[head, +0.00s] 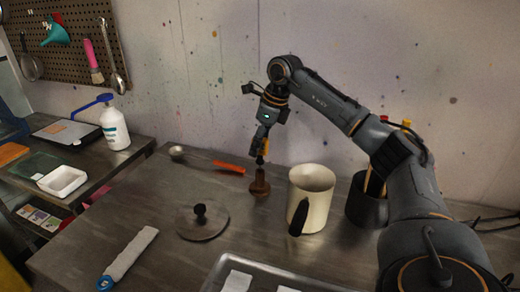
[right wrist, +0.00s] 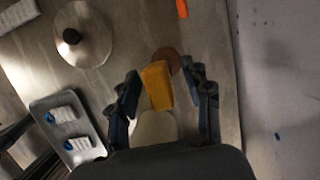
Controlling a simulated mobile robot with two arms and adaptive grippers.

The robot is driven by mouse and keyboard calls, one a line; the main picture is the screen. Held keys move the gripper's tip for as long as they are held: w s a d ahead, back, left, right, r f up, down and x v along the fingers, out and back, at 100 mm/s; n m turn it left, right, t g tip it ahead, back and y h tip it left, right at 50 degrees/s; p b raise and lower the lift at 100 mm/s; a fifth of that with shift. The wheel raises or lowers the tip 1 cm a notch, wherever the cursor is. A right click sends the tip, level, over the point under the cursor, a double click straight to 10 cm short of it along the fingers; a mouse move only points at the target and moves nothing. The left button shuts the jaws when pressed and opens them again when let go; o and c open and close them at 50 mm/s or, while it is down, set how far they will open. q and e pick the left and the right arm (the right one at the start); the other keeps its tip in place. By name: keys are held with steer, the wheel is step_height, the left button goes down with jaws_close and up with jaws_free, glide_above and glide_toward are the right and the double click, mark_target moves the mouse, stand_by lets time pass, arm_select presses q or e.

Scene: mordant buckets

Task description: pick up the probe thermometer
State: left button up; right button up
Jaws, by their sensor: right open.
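The probe thermometer appears to be the yellow-bodied piece (right wrist: 157,85) in the right wrist view, above a round brown wooden stand (right wrist: 167,59). In the head view the brown stand (head: 260,186) is on the steel table, with a dark stem above it. My right gripper (head: 262,146) points down over the stand and hides much of the thermometer. In the right wrist view my right gripper (right wrist: 166,88) is open, with one finger on each side of the yellow body. Gaps show between fingers and body. My left gripper is not in view.
A cream pot (head: 318,190) with a black handle stands close right of the stand. A dark holder (head: 366,207) is beyond it. A lid (head: 203,222), an orange-handled spoon (head: 228,166), a white-headed tool (head: 130,257) and a tray (head: 222,266) lie around. Bare table is at left.

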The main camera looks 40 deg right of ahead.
steer(key=x, duration=0.3)
steer(key=shift+f, duration=0.1)
steer(key=shift+c, duration=0.6)
jaws_close()
step_height(320, 180, up, 10)
steer(key=shift+r, duration=0.1)
